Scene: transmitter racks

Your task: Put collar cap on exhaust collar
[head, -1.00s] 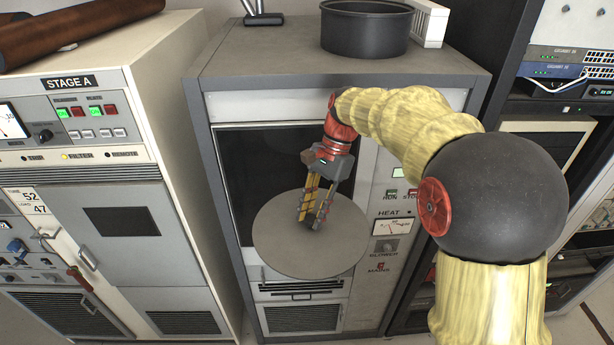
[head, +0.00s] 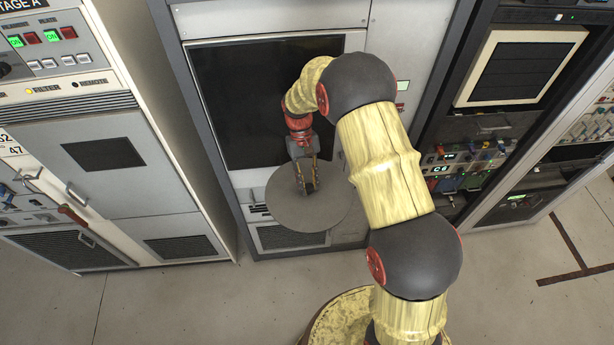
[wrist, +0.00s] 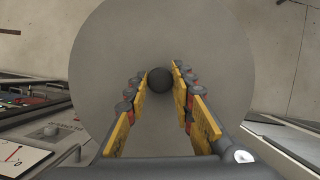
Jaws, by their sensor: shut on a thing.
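The collar cap (head: 285,208) is a flat grey disc with a dark round knob (wrist: 160,82) at its centre. My gripper (head: 308,188) is shut on the knob, with the fingertips on either side of it in the wrist view (wrist: 158,76). The disc hangs in front of the middle cabinet, roughly level, as far as I can tell clear of it. In the wrist view the cap (wrist: 110,45) fills the middle. The exhaust collar is out of view in both present frames.
The middle cabinet (head: 380,30) has a dark window (head: 240,85) behind my arm. Dark equipment racks (head: 440,120) stand at right. The floor (head: 180,300) in front is bare.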

